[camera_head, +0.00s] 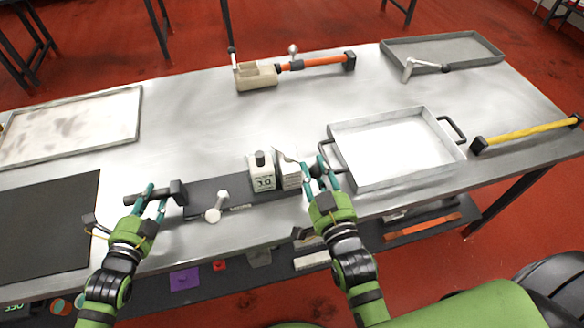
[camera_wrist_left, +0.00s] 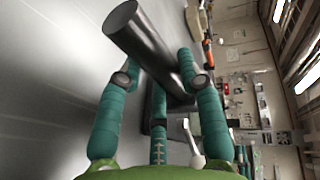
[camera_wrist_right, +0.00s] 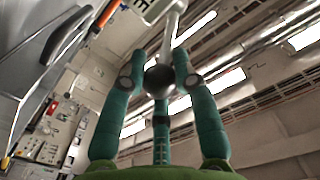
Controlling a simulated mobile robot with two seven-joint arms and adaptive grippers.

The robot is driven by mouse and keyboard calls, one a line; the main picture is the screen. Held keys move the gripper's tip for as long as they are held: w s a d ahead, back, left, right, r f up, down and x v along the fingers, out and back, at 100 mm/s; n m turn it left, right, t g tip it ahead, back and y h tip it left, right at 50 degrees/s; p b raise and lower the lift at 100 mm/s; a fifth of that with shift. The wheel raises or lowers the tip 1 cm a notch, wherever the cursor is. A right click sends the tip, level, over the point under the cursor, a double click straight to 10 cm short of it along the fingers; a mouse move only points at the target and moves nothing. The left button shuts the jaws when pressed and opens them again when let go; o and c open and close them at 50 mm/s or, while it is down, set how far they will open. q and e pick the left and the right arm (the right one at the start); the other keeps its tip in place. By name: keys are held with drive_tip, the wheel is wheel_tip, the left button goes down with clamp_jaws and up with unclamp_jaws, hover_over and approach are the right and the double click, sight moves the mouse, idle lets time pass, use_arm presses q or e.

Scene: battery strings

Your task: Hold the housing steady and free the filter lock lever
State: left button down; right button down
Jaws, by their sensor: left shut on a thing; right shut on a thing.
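The housing is a long dark grey body (camera_head: 240,191) lying along the front of the table, with pale labelled blocks (camera_head: 262,174) on its right part. My left gripper (camera_head: 153,192) is shut on the black bar handle (camera_head: 177,193) at its left end; the left wrist view shows the thick dark bar (camera_wrist_left: 150,45) between the fingers. My right gripper (camera_head: 322,168) is shut on the dark ball knob of the lock lever; the right wrist view shows the knob (camera_wrist_right: 158,80) and pale lever arm (camera_wrist_right: 172,32). The fingers partly hide the knob in the head view.
A pale lever with a round end (camera_head: 217,208) stands at the housing's front. A metal tray with handles (camera_head: 385,185) is close to the right of my right gripper. An orange-handled tool (camera_head: 325,61) and a yellow bar (camera_head: 525,133) lie farther off. The table middle is clear.

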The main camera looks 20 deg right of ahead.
drive_tip(key=c, duration=0.9)
unclamp_jaws()
drive_tip(key=shift+c, duration=0.2)
drive_tip(key=s, duration=1.2)
